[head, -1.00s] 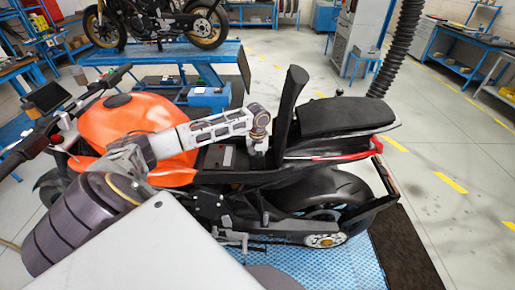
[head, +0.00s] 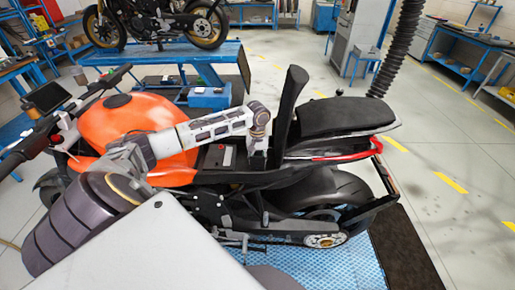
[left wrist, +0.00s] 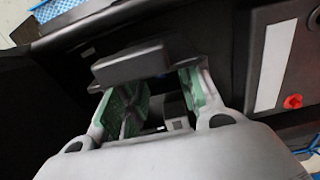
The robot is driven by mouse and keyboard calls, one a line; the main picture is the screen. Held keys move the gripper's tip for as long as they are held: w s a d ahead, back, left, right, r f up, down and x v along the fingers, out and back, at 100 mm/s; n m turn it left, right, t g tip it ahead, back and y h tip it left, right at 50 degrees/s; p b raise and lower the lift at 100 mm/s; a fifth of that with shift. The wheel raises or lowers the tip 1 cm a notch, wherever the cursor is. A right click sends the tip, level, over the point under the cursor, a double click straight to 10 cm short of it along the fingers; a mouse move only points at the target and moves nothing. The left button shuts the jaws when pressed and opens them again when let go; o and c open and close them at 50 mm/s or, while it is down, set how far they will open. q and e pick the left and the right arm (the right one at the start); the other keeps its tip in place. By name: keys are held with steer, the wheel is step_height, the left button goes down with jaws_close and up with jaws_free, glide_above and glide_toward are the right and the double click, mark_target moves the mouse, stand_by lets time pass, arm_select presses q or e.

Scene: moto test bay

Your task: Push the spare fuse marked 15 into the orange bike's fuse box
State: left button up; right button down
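The orange bike (head: 120,125) stands with its seat tipped up and the bay under it uncovered. My left gripper (head: 256,160) points down into that bay. In the left wrist view the left gripper (left wrist: 162,98) shows two green-padded fingers set well apart. A black block, perhaps the fuse box or its lid (left wrist: 130,62), lies just beyond the fingertips. A small grey and white part (left wrist: 178,124) shows in the gap between the fingers; I cannot tell whether it is a fuse. No marking 15 is readable. My right gripper is not in view.
A dark box with a white strip and red terminal (left wrist: 292,102), seemingly the battery, lies right of the fingers. The raised seat part (head: 291,105) stands close right of my left wrist. A blue bench (head: 165,53) carries another motorcycle behind.

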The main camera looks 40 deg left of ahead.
arm_select(q)
step_height(320, 180, up, 11)
stand_by(0.6)
steer(key=shift+s, duration=0.15)
stand_by(0.5)
